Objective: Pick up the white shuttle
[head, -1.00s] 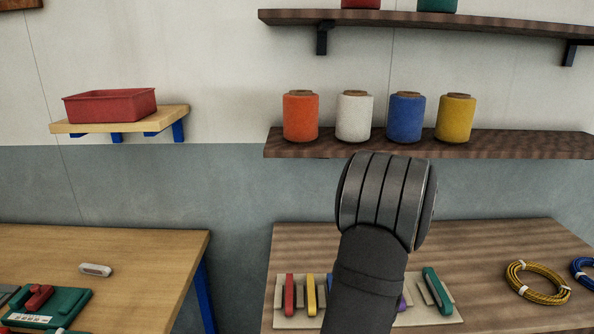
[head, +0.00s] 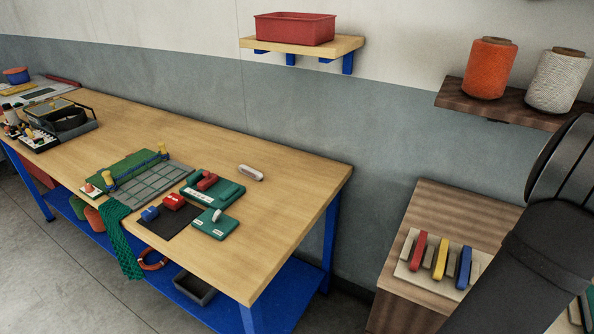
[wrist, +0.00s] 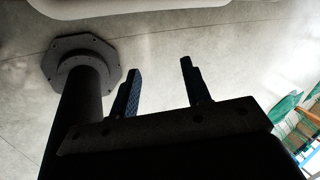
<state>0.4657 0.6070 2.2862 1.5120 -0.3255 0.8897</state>
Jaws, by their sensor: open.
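The white shuttle (head: 251,172), a small pale oblong piece, lies on the wooden table (head: 290,190) near its back edge, right of the green pads. Nothing touches it. My gripper (wrist: 158,80) shows only in the wrist view, where its two dark fingers stand apart with nothing between them. The shuttle is not in the wrist view. In the head view only my dark arm shows at the lower right, well away from the shuttle, and the gripper itself is out of sight.
A red bin (head: 295,29) sits on a wall shelf above. A rack (head: 411,264) of coloured shuttles stands on the right-hand bench, across a gap. The tabletop right of the shuttle is clear.

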